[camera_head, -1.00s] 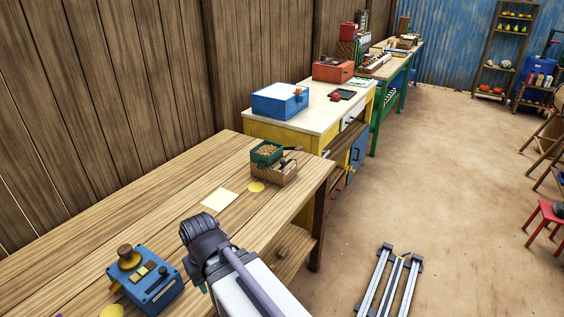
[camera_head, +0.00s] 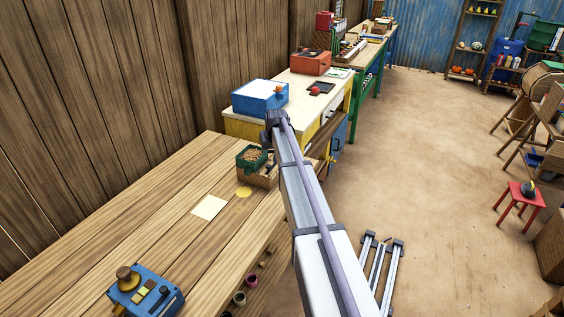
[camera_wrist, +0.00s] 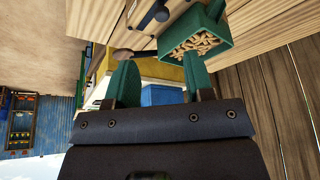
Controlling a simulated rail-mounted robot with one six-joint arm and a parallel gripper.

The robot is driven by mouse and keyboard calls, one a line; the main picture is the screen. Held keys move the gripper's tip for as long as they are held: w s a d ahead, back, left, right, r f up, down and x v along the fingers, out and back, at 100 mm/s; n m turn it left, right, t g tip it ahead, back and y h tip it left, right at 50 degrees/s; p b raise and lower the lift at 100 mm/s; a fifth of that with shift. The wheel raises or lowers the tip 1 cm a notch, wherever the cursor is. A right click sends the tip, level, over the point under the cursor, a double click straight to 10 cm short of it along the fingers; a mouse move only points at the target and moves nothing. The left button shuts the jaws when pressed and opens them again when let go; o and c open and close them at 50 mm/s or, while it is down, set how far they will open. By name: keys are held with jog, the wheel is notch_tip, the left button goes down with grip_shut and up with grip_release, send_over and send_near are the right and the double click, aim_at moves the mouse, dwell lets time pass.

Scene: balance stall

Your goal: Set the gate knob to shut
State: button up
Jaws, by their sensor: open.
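No knob in view is clearly marked as the gate knob. A blue box (camera_head: 260,98) with a small orange knob (camera_head: 278,90) stands on the yellow cabinet. A second blue box (camera_head: 145,292) with a brown round knob (camera_head: 127,277) stands at the near end of the wooden table. My gripper (camera_wrist: 161,80) is open and empty in the wrist view, with a blue surface (camera_wrist: 160,95) beyond its green fingers. In the head view its fingers are hidden, and my wrist (camera_head: 277,120) is in front of the blue box on the cabinet. Knob settings are too small to read.
A green tray of pellets (camera_head: 252,158) sits on a wooden block at the table's far end and shows close by the fingers in the wrist view (camera_wrist: 218,51). An orange-red box (camera_head: 311,62) stands farther along the cabinet.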

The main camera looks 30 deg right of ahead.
aim_at(269, 166)
jog(key=b+x, duration=0.4)
jog(key=x, duration=0.1)
jog(key=b+x, duration=0.5)
jog(key=shift+s+a+f, duration=0.15)
jog(key=shift+a+f, duration=0.05)
jog(key=shift+a, duration=0.05)
jog(key=shift+f+b, duration=0.35)
jog(key=shift+b, duration=0.1)
jog(key=shift+r, duration=0.2)
grip_shut()
